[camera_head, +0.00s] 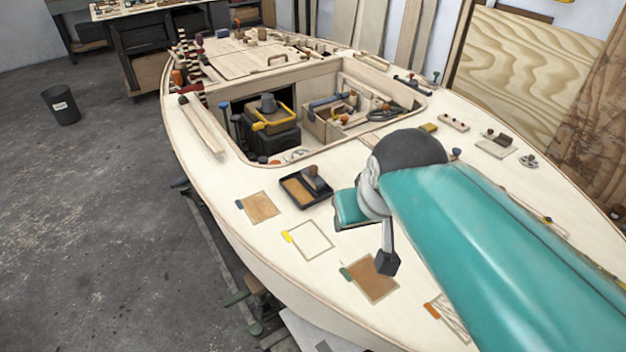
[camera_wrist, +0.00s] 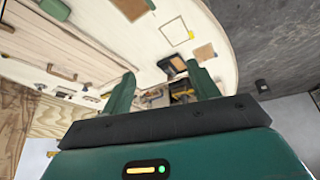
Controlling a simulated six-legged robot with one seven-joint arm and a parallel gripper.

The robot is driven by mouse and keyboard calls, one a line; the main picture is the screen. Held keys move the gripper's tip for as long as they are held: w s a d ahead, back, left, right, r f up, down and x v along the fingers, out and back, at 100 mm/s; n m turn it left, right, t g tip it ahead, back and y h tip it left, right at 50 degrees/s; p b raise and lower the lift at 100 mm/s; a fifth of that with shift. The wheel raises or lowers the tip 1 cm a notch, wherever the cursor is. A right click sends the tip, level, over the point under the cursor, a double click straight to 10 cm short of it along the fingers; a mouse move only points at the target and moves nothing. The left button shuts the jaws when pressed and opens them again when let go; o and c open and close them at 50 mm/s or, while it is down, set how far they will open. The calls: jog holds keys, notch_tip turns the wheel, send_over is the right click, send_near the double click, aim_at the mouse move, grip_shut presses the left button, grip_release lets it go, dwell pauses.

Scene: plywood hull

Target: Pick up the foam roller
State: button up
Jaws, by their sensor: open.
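A dark, shallow tray (camera_head: 292,191) lies on the pale plywood deck, left of my arm. A dark grey piece (camera_head: 317,178) rests in it, and I cannot tell for sure whether this is the foam roller. The tray also shows in the wrist view (camera_wrist: 172,66), small and beyond my fingers. My gripper (camera_wrist: 162,72) has two green fingers spread apart, with nothing held between them. It is away from the tray.
Several square patches, such as a brown one (camera_head: 262,207) and a pale one (camera_head: 310,240), lie near the tray. Behind it is an open hatch with a dark toolbox (camera_head: 272,130) and a wooden box (camera_head: 318,122). Wooden strips (camera_head: 203,125) lie at the left edge.

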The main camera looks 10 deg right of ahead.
jog(key=w+r+n, duration=0.1)
jog(key=w+r, duration=0.1)
jog(key=w, duration=0.9)
jog(key=n+g+y, duration=0.1)
jog(key=n+g, duration=0.2)
send_over(313, 167)
jog(key=s, duration=0.4)
jog(key=s+d+f+x, duration=0.1)
jog(key=s+x, duration=0.2)
jog(key=x, duration=1.2)
jog(key=shift+t, duration=0.3)
jog(key=x, duration=1.3)
jog(key=shift+w+d+f, duration=0.3)
jog(key=shift+w+d, duration=0.05)
jog(key=shift+w, duration=0.1)
jog(key=c, duration=1.3)
jog(key=shift+o, duration=0.2)
jog(key=shift+r, duration=0.15)
